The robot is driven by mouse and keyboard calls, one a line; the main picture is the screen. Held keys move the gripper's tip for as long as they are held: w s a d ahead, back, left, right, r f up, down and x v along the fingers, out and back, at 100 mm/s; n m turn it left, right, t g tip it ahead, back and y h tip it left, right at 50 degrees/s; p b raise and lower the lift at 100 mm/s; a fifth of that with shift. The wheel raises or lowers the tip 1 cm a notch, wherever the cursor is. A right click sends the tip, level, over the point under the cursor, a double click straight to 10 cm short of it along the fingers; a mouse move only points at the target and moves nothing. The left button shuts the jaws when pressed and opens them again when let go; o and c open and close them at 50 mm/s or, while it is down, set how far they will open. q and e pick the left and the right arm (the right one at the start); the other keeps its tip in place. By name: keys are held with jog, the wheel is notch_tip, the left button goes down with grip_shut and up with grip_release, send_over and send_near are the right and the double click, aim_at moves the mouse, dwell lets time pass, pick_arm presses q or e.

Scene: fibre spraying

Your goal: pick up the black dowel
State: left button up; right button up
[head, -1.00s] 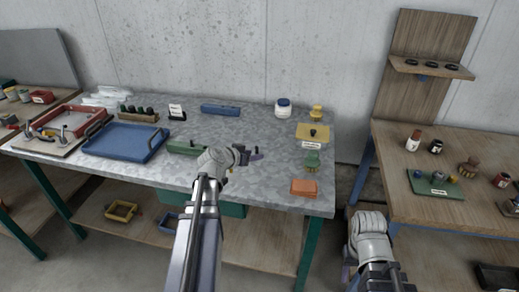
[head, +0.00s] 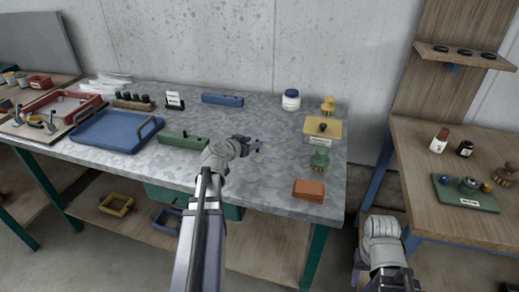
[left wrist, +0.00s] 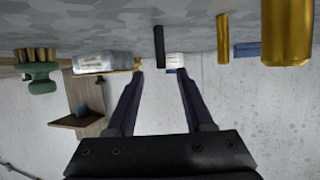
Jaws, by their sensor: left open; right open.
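The black dowel (left wrist: 160,46) stands out against the pale background in the left wrist view, where the table top is at the upper edge. It lies between the lines of my left gripper's fingers, just above the fingertips in the picture. My left gripper (left wrist: 161,71) is open, with nothing between its fingers. In the head view my left gripper (head: 254,146) is low over the grey table (head: 270,165); I cannot make out the dowel there. My right gripper (head: 360,270) is at the lower right, off the table, partly hidden by its own arm.
In the left wrist view a gold dowel (left wrist: 223,40) and a thick gold cylinder (left wrist: 287,30) are on the right. In the head view a green block (head: 183,140), orange block (head: 308,190), green brush (head: 319,160) and white jar (head: 291,101) surround my left gripper.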

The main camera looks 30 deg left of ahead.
aim_at(261, 148)
pick_arm(q)
jog(key=shift+b+x, duration=0.5)
jog(key=shift+x, duration=0.8)
jog(key=b+x, duration=0.1)
jog(key=x, duration=0.1)
jog(key=b+x, duration=0.1)
jog(key=x, duration=0.2)
jog(key=shift+a+f+b, duration=0.15)
jog(key=shift+f+b, duration=0.15)
jog(key=shift+f, duration=0.15)
jog(key=shift+s+r, duration=0.1)
jog(key=shift+c, duration=0.5)
grip_shut()
